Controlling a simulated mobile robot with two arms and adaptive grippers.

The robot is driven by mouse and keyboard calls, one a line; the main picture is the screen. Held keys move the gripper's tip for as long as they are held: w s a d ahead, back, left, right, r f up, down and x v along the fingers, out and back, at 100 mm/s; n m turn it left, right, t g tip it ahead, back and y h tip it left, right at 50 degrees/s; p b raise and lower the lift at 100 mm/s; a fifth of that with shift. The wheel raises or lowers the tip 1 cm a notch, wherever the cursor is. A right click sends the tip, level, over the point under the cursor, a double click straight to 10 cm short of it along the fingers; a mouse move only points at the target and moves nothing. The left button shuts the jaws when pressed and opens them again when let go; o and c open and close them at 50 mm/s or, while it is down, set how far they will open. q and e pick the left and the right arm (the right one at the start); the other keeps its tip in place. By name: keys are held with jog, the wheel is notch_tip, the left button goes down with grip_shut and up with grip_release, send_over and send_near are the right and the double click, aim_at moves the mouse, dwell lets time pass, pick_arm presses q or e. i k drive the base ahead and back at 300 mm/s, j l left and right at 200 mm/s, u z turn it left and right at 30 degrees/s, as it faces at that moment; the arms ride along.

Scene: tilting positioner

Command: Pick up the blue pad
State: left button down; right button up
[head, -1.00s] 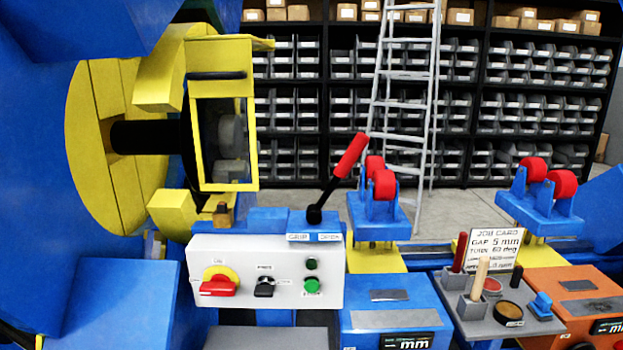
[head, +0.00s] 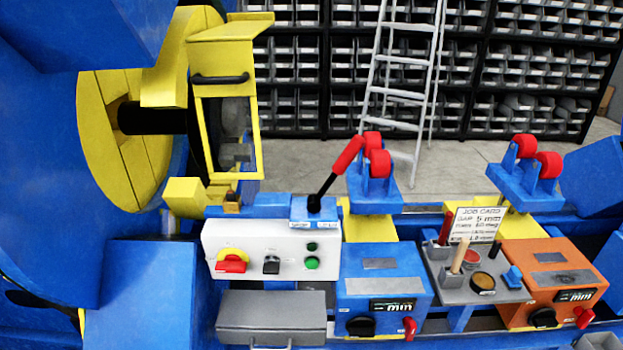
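The blue pad seems to be the small blue block (head: 513,278) at the right end of a grey tool tray (head: 461,297), right of centre in the head view.
The tray also holds a wooden-handled tool (head: 459,258), a red-handled one (head: 446,228) and a job card (head: 477,223). A blue box (head: 384,290) and an orange box (head: 549,280) flank it. A control panel (head: 270,249) and lever (head: 335,178) stand left.

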aim_at(511, 279)
jog(key=z, duration=1.35)
jog(key=i+z, duration=0.3)
jog(key=i, duration=0.8)
